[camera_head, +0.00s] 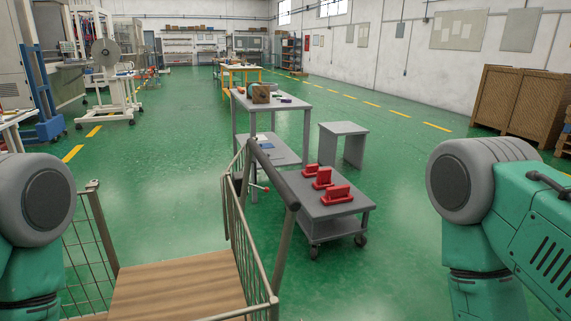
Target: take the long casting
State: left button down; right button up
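I cannot pick out the long casting for certain. Three red parts stand on a low grey wheeled cart (355,208) right of the centre: a far one (312,171), a middle one (322,180) and a near one (338,195). Each has a flat base with a raised upright part. The near one looks the widest. Neither of my grippers is in view; only upper links of my arms show at the left and right edges.
A wire-sided trolley (180,283) with a wooden floor and a thick grey handle bar (271,176) stands close in front, partly before the cart. Green floor is open to the right.

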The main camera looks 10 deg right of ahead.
aim_at(340, 194)
jog(key=i+l+u, duration=0.1)
jog(key=l, duration=0.45)
jog(key=i+l+u, duration=0.1)
jog(key=l, duration=0.45)
jog(key=i+l+u, duration=0.1)
jog(key=l, duration=0.5)
jog(key=i+l+u, duration=0.1)
jog(key=l, duration=0.45)
jog(key=i+l+u, duration=0.5)
jog(key=i+l, duration=1.25)
jog(key=i+l+u, duration=0.1)
jog(key=i+l, duration=0.75)
